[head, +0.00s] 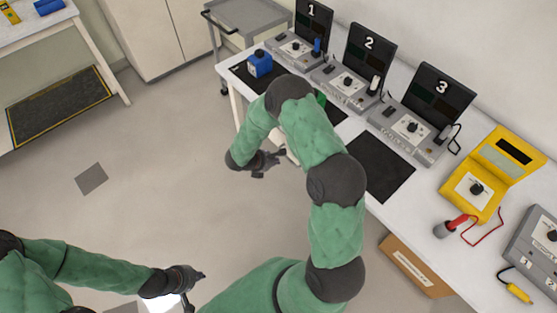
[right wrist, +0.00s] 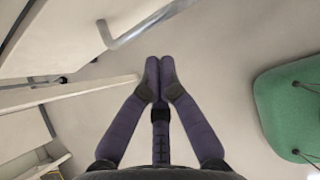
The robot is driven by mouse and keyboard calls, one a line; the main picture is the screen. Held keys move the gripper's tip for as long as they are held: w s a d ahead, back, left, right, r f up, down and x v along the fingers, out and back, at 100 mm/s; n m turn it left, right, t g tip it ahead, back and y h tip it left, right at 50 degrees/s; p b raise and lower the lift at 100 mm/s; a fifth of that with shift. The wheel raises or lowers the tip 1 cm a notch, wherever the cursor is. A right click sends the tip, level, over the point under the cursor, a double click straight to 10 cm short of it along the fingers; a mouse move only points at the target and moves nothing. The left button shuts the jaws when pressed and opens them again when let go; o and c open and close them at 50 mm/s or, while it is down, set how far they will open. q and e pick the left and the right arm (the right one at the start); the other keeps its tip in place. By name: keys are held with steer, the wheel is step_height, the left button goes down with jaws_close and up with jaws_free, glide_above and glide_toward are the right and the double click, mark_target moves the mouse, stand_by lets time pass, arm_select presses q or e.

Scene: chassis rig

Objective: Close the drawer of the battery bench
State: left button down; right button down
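The battery bench (head: 372,205) runs along the right of the head view, with stations numbered 1, 2 and 3 on it. My right arm covers part of its front edge, and the drawer cannot be made out clearly there. In the right wrist view a grey bar handle (right wrist: 150,22) stands out from a pale panel (right wrist: 55,30), probably the drawer front. My right gripper (right wrist: 160,64) is shut and empty, its fingertips together just below the handle and apart from it. It also shows beside the bench front in the head view (head: 268,165). My left gripper (head: 192,287) is low at the bottom left, away from the bench.
A blue battery (head: 260,63) sits on the bench's far end. A yellow meter (head: 490,175) stands at the right. A brown box (head: 415,265) with a white label is below the bench edge. A grey cart (head: 240,25) stands behind. Floor to the left is open.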

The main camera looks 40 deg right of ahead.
steer(key=p+v, duration=0.2)
steer(key=v, duration=0.9)
steer(key=shift+f+p, duration=0.2)
steer(key=shift+p, duration=0.2)
steer(key=shift+a, duration=0.15)
steer(key=s+a+f+m+y, duration=0.5)
steer(key=s+a+m+y, duration=0.1)
steer(key=s+a+m, duration=0.2)
steer(key=s+a+f+m+y, duration=0.6)
steer(key=s+a+m, duration=0.3)
steer(key=m, duration=0.4)
steer(key=shift+s+a+f, duration=0.2)
steer(key=shift+s+a, duration=0.1)
steer(key=shift+s, duration=0.15)
